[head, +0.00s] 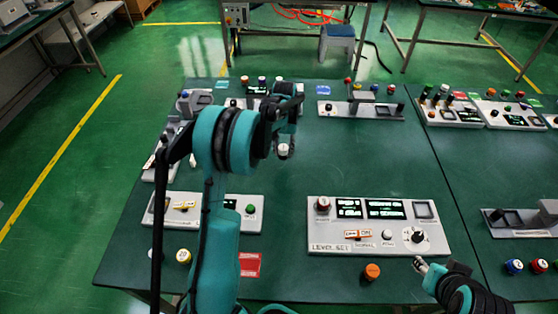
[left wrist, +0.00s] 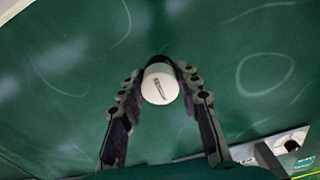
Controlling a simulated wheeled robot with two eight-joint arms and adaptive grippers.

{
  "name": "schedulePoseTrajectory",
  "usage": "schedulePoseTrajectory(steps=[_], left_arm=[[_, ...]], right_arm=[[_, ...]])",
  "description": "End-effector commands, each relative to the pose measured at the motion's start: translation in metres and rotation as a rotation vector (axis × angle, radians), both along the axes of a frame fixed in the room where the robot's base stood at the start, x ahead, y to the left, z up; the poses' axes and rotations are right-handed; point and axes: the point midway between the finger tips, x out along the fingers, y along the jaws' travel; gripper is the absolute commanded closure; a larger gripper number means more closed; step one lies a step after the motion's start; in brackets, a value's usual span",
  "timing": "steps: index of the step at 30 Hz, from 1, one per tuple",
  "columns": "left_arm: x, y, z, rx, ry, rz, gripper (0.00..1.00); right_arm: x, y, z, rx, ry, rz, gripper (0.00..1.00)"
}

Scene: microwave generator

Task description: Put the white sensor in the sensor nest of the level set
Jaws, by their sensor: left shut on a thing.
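The white sensor (head: 283,150), a short cylinder with a pale face, is between the fingers of my left gripper (head: 285,143), held above the bare table. In the left wrist view the sensor (left wrist: 160,84) sits between the fingertips of my left gripper (left wrist: 160,80), a dark mark on its face. The level set (head: 330,247) is a grey panel at lower right of it, with two lit displays, a red knob, an orange switch and a dial. A dark square recess (head: 424,209) is at its upper right corner; I cannot tell if this is the nest. My right gripper (head: 418,262) is beside the panel's lower right edge.
An orange knob (head: 372,271) stands in front of the level set. Another grey panel (head: 240,199) lies to its left, partly behind my left arm. More panels line the back and right. The green table (head: 350,155) is clear between the sensor and the level set.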

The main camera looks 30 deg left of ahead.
Motion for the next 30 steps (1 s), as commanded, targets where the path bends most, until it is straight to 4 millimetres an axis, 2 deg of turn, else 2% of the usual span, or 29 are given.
schedulePoseTrajectory(steps=[1, 5, 8, 15, 27, 28, 30], left_arm=[[-0.003, 0.008, -0.007, 0.000, 0.000, 0.001, 0.98], [-0.007, 0.018, -0.012, 0.000, 0.000, 0.000, 0.98], [-0.007, 0.020, -0.017, 0.000, 0.000, -0.002, 0.98], [-0.007, 0.020, -0.052, 0.000, 0.000, -0.002, 0.98], [-0.007, 0.019, -0.056, 0.000, 0.000, -0.001, 0.98], [-0.007, 0.019, -0.056, 0.000, 0.000, -0.002, 0.62], [-0.007, 0.019, -0.055, 0.000, 0.000, -0.002, 0.46]], right_arm=[[0.000, 0.000, -0.004, 0.000, 0.000, 0.000, 0.60], [0.000, 0.000, -0.007, 0.000, 0.000, 0.000, 0.60], [0.000, 0.000, -0.009, 0.000, 0.000, 0.000, 0.60], [0.000, 0.000, -0.024, 0.000, 0.000, 0.000, 0.60], [0.000, 0.000, -0.026, 0.000, 0.000, 0.000, 0.60], [0.000, 0.000, -0.026, 0.000, 0.000, 0.000, 0.60], [0.000, 0.000, -0.025, 0.000, 0.000, 0.000, 0.60]])
